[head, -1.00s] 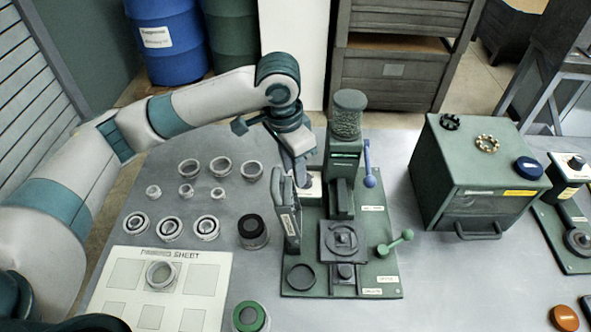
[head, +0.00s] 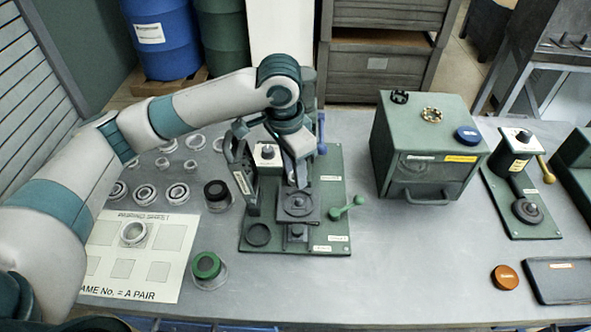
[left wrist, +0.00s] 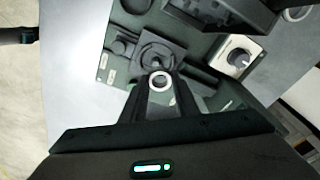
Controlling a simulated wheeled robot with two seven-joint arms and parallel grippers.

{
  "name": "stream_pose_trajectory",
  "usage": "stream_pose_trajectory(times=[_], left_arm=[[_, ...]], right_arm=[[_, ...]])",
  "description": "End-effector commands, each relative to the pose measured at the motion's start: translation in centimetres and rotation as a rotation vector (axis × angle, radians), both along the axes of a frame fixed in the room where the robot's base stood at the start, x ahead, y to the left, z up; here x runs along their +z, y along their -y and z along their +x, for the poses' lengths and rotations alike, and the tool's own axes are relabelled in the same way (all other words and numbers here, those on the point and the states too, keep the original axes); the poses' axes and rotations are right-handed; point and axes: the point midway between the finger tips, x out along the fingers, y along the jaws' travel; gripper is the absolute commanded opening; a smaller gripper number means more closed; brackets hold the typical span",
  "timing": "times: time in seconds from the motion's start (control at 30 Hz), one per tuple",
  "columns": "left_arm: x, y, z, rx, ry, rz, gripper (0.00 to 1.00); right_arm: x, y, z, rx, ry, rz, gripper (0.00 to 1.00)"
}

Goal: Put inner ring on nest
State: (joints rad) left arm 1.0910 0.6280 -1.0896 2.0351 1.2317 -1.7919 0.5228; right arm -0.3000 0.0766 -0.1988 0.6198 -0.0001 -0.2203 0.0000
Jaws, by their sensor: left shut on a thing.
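The inner ring (left wrist: 161,81) is a small pale metal ring held between the fingertips of my left gripper (left wrist: 160,88) in the left wrist view. The nest (left wrist: 157,55) is a dark round seat on a square block, just beyond the ring in that view. In the head view the nest (head: 298,203) is on the front of the green grinder base, and my left gripper (head: 297,180) is right behind and above it. The ring is hidden there by the gripper. I cannot tell the exact gap between ring and nest. My right gripper is not in view.
A dark upright bracket (head: 243,172) stands close left of the gripper. A white block with a knob (left wrist: 236,55) is near the gripper. Loose rings and the pairing sheet (head: 105,268) lie left.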

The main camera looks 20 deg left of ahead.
Motion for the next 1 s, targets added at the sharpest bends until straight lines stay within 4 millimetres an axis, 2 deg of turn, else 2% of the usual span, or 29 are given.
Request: stream_pose_trajectory(times=[0.07, 0.57, 0.77, 1.0], left_arm=[[0.1, -0.2, -0.1, 0.013, 0.001, 0.001, 0.05], [0.4, -1.5, -2.5, 0.213, 0.001, 0.005, 0.05], [0.6, -2.7, -4.4, 0.371, 0.002, 0.005, 0.05], [0.8, -4.8, -8.0, 0.645, 0.001, 0.003, 0.05]], right_arm=[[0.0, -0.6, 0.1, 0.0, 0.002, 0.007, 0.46], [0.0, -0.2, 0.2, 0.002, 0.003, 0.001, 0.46], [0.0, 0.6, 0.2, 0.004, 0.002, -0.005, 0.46], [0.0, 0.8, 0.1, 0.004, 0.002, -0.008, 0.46]])
